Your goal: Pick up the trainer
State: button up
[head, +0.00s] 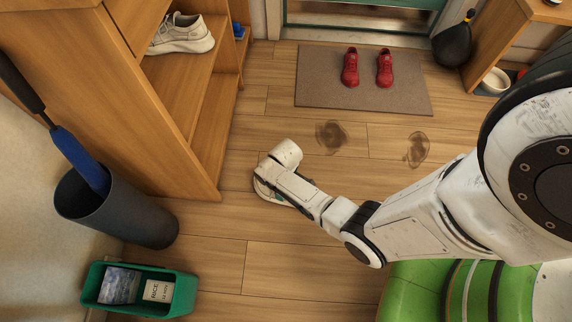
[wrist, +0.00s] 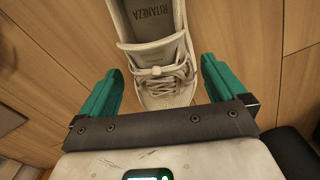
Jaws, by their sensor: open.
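A white trainer (wrist: 163,88) with laces lies on the wooden floor in the wrist view, its toe end towards my gripper and its opening at the top of the picture. My gripper (wrist: 161,68) is open, with one green finger on each side of the trainer's front part and a visible gap on both sides. The far heel end is cut off by the picture edge. In the head view my wrist hides most of the gripper and the floor under it. Another white trainer (head: 181,36) sits on a shelf of the wooden rack.
The wooden rack (head: 150,110) stands left of my arm. A dark bin (head: 115,215) with a blue-handled item and a green box (head: 140,290) stand lower left. Red shoes (head: 384,68) sit on a mat (head: 320,80). Dark stains (head: 331,136) mark the floor, which is otherwise clear.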

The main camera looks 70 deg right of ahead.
jog(key=shift+f, duration=0.45)
jog(key=shift+c, duration=0.2)
grip_shut()
dwell(0.4)
